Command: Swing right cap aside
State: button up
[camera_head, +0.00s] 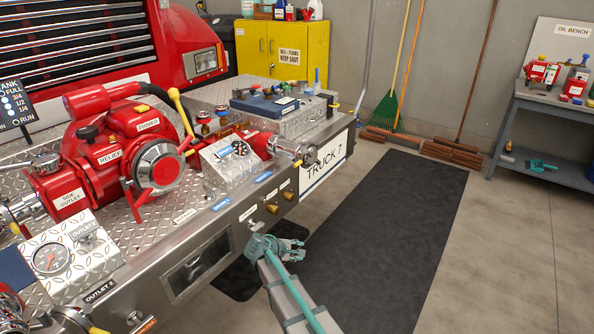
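The red pump (105,160) sits on the truck's diamond-plate bumper. A large round silver cap (159,165) with a red handle closes its front outlet. Further right, a red pipe ends in a smaller silver cap (305,154) near the bumper's right end, above the TRUCK 7 plate; it looks closed on the pipe, though its hinge is too small to make out. My gripper (298,250) is in front of the bumper, below and apart from that right cap, over the dark mat. Its fingers look spread, with nothing between them.
A panel box with a black knob (233,158) stands left of the right cap, and a blue case (265,105) lies behind it. Brass knobs (272,208) stick out of the bumper front. The dark floor mat (385,240) to the right is clear. A grey bench (550,105) stands far right.

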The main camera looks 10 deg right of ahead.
jog(key=w+a+r+n+t+h, duration=0.2)
jog(key=w+r+n+t, duration=0.25)
jog(key=w+r, duration=0.8)
jog(key=n+t+h, duration=0.3)
jog(key=n, duration=0.5)
send_near(297, 163)
jog(key=shift+g, duration=0.25)
jog(key=x, duration=1)
jog(key=shift+w+f+p, duration=0.15)
jog(key=shift+f+p, duration=0.15)
grip_shut()
